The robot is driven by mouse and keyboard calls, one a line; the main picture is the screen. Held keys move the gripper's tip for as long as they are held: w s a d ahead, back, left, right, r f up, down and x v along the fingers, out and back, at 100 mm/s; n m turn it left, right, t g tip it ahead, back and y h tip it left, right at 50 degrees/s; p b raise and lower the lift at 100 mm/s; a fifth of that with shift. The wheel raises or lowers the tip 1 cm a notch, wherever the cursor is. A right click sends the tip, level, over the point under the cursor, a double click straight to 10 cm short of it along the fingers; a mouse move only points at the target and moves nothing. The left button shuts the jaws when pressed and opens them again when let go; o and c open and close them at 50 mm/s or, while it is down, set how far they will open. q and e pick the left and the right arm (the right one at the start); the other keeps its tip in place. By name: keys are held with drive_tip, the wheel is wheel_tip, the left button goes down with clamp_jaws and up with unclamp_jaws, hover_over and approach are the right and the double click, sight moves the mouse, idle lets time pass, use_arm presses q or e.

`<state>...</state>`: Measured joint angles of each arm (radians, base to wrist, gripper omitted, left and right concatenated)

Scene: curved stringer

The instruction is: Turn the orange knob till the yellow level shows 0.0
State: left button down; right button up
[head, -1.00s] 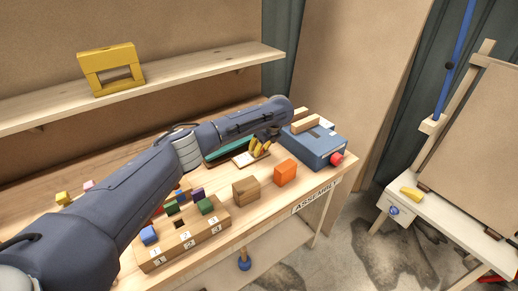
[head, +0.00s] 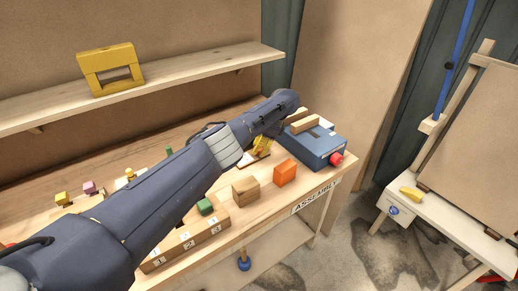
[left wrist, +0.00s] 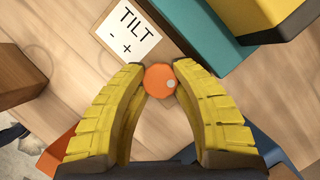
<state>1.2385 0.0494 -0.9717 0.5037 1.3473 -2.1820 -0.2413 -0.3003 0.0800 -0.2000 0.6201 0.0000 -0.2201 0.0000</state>
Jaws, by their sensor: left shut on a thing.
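The orange knob (left wrist: 159,80) is a round disc with a pale dot towards its lower right. My left gripper (left wrist: 159,72) has its yellow fingers on either side of the knob and is shut on it. In the head view the left gripper's yellow fingers (head: 262,145) show low over the bench, partly behind my arm. A white card reading "TILT - +" (left wrist: 127,29) lies beside the knob. A yellow block with a dark face (left wrist: 258,14), possibly the level, rests on a teal bar (left wrist: 208,32). No reading is visible. My right gripper is out of view.
An orange block (head: 285,173) and a wooden block (head: 245,191) stand near the bench's front edge. A blue box with a red button (head: 322,151) is to the right. A yellow frame (head: 110,68) sits on the shelf. My left arm crosses much of the bench.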

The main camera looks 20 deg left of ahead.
use_arm(q)
drive_tip(key=shift+a, duration=0.15)
idle(0.4)
drive_tip(key=c, duration=1.3)
unclamp_jaws()
drive_tip(key=o, duration=0.4)
drive_tip(key=shift+c, duration=0.2)
drive_tip(key=shift+r, duration=0.1)
